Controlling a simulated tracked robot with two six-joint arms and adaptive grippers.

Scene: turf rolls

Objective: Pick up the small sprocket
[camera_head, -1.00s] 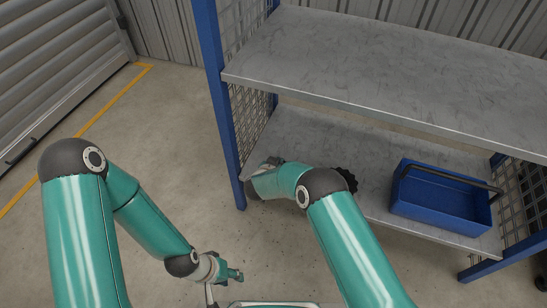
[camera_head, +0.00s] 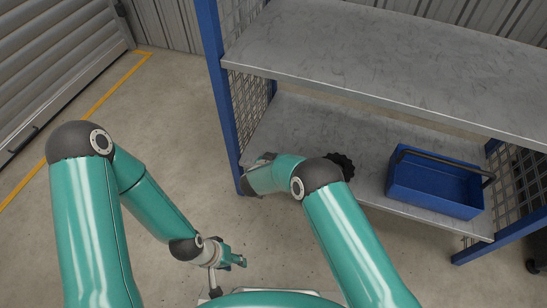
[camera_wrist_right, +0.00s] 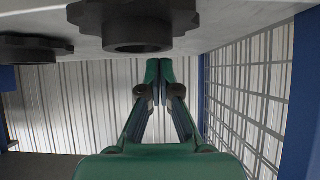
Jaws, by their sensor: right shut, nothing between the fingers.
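A dark toothed sprocket (camera_head: 345,165) lies on the lower shelf in the head view, partly hidden behind my right arm's elbow. The right wrist view is upside down and shows two dark sprockets on the shelf surface, a near one with a round hub (camera_wrist_right: 138,35) and a flatter one (camera_wrist_right: 35,48) at the left. I cannot tell which is the small one. My right gripper (camera_wrist_right: 159,68) is shut and empty, its fingertips beside the near sprocket and apart from it in the picture. My left gripper (camera_head: 238,261) hangs low in front of the rack; its fingers are too small to judge.
A blue open box (camera_head: 436,183) with a dark handle stands at the right of the lower shelf (camera_head: 300,130). The upper shelf (camera_head: 380,60) is bare and overhangs it. A blue post (camera_head: 219,100) and mesh side (camera_wrist_right: 245,85) bound the left end. Floor at left is clear.

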